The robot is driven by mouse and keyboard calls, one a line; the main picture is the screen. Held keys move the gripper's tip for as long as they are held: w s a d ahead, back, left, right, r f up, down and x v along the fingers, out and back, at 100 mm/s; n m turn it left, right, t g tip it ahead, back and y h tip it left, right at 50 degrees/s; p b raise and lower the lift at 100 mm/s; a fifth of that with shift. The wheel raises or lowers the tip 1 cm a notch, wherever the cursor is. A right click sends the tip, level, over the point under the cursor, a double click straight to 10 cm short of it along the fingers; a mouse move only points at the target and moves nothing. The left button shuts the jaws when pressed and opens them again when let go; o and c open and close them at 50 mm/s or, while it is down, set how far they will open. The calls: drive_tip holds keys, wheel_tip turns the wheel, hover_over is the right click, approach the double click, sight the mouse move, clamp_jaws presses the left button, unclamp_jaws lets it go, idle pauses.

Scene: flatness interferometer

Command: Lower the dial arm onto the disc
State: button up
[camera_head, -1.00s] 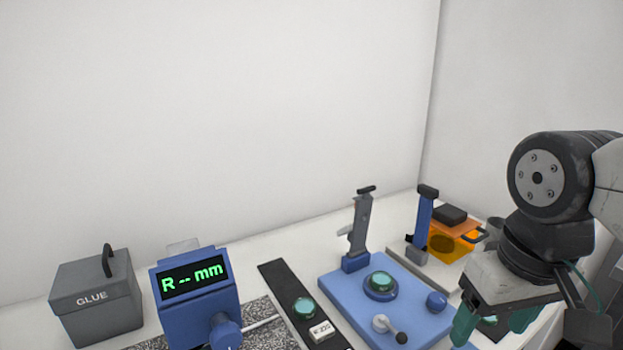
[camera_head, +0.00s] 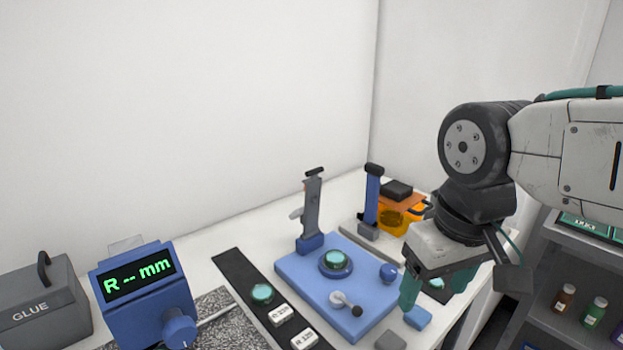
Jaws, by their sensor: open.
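The grey dial arm (camera_head: 312,206) stands upright, raised, at the back left of a blue base plate (camera_head: 300,280). It has a dark cap on top and a small grey piece on its left side. The green disc (camera_head: 335,259) sits in a round blue holder in the middle of the plate, apart from the arm. My gripper (camera_head: 437,286) has teal fingers pointing down. It is open and looks empty, to the right of the plate and of the disc.
A crank with a dark knob (camera_head: 346,301) and a blue ball knob (camera_head: 388,272) are on the plate. A second blue post (camera_head: 372,196) and an orange box (camera_head: 400,217) stand behind. The display (camera_head: 142,280) reads "R -- mm". A glue box (camera_head: 40,305) is left.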

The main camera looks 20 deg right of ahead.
sight(311, 177)
idle(0.3)
drive_tip(key=shift+w, duration=0.1)
drive_tip(key=c, duration=0.8)
drive_tip(key=w+d+r+n+g+h, duration=0.1)
drive_tip(key=w+r+n+h, duration=0.1)
drive_tip(key=w+n+h, duration=0.55)
drive_tip(key=w+d+r+n+g+h, duration=0.15)
drive_tip(key=w+n+h, duration=0.3)
drive_tip(key=w, duration=0.55)
drive_tip(key=w+a+n+t+h, duration=0.1)
drive_tip(key=w+a+n+t, duration=0.1)
drive_tip(key=w+a+n, duration=0.1)
drive_tip(key=w+a+f+n+t+h, duration=0.1)
drive_tip(key=w+a+n+t+h, duration=0.1)
drive_tip(key=w+a, duration=0.3)
drive_tip(key=w+a+n+t+h, duration=0.1)
drive_tip(key=w+a+n+t, duration=0.3)
drive_tip(key=w+a, duration=0.1)
drive_tip(key=shift+a+f+h, duration=0.15)
drive_tip(key=shift+a+h, duration=0.15)
drive_tip(key=shift+a, duration=0.1)
drive_tip(key=shift+w+n, duration=0.1)
drive_tip(key=shift+n, duration=0.2)
drive_tip(key=x, duration=0.7)
drive_tip(key=shift+d, duration=0.25)
